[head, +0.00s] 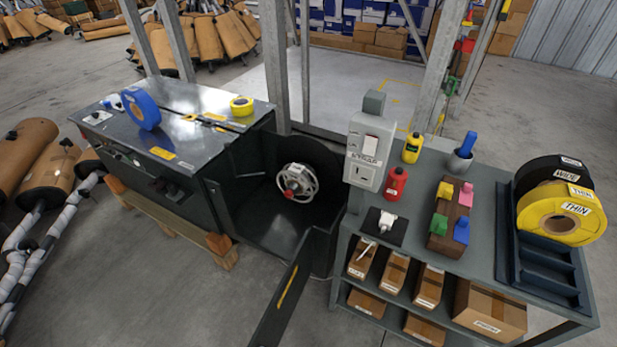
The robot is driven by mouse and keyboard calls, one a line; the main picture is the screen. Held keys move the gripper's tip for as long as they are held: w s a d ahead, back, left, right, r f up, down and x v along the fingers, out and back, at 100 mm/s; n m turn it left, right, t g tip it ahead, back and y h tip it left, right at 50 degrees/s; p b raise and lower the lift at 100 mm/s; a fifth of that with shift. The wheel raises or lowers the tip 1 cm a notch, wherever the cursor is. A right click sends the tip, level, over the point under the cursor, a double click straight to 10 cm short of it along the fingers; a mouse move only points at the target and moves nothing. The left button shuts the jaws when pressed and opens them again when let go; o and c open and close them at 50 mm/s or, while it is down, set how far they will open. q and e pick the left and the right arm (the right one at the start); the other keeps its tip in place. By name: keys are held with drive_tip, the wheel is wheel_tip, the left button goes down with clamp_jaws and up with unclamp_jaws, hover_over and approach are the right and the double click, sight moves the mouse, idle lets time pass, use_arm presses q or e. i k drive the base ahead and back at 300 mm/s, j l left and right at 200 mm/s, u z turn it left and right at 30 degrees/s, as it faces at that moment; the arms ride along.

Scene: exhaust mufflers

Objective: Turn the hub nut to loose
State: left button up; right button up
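A silver wheel-like hub (299,182) sits in the open bay of the dark machine, in front of a round black disc (318,160). A small red part (290,193), which looks like the hub nut, is on the hub's front left. Whether it is tight or loose cannot be told at this size. Neither of my grippers is in view, and nothing touches the hub.
A dark panel with a yellow stripe (287,287) juts forward from the bay. Left is a metal worktop (185,110) with blue and yellow tape rolls. Right is a grey bench (405,225) with a switch box (366,150), bottles and large yellow and black rolls.

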sight(288, 194)
drive_tip(key=i+j+z, duration=0.2)
drive_tip(key=z, duration=0.2)
drive_tip(key=i+j+z, duration=0.25)
drive_tip(key=z, duration=0.15)
drive_tip(key=i+j+z, duration=0.15)
drive_tip(key=j+z, duration=0.2)
drive_tip(key=i+j+z, duration=0.15)
drive_tip(key=j+z, duration=0.25)
